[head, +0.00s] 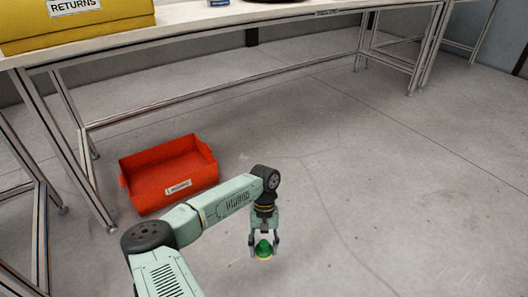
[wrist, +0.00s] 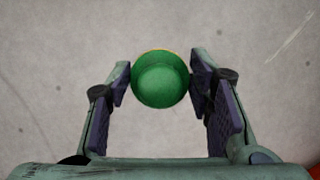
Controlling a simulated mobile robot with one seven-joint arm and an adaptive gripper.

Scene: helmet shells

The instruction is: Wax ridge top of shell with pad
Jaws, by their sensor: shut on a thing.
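My gripper (head: 264,246) is shut on a round green object with a yellowish rim, likely the pad (head: 264,249), and holds it above the grey floor. In the wrist view the green pad (wrist: 160,80) sits between the two dark finger pads, near their tips, with the gripper (wrist: 160,82) touching it on both sides. Its underside is hidden. I cannot make out a helmet shell in either view; only the lower edge of a dark thing (head: 275,1) shows on the table at the top of the head view.
A long table (head: 200,38) on metal legs crosses the back, with a yellow box labelled RETURNS (head: 80,25) on its left. A small blue item (head: 219,3) sits on the table's edge. A red bin (head: 168,172) stands on the floor at left. The floor at right is clear.

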